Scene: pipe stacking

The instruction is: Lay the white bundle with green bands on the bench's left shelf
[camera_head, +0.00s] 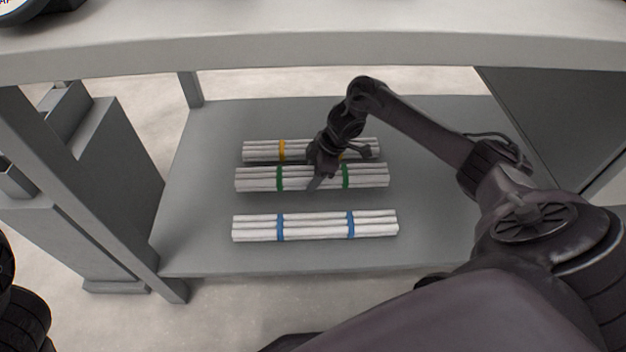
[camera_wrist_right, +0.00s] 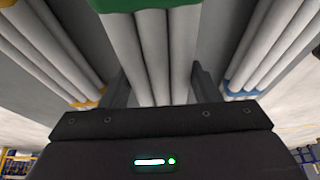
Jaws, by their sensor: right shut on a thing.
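The white bundle with green bands (camera_head: 262,178) lies level over the lower shelf (camera_head: 205,200) under the bench top, between two other bundles. My right gripper (camera_head: 318,178) comes down on it near its middle, between the two green bands, and is shut on it. In the right wrist view the white pipes of the green-banded bundle (camera_wrist_right: 150,50) run between the two fingers (camera_wrist_right: 155,88), with one green band at the top edge. I cannot tell whether the bundle touches the shelf. My left gripper is not in view.
A yellow-banded bundle (camera_head: 262,150) lies just behind and a blue-banded bundle (camera_head: 315,226) lies in front. The bench top (camera_head: 300,48) hangs over the shelf. Bench legs (camera_head: 190,88) and a grey box-like unit (camera_head: 105,170) stand at left. The shelf's left part is bare.

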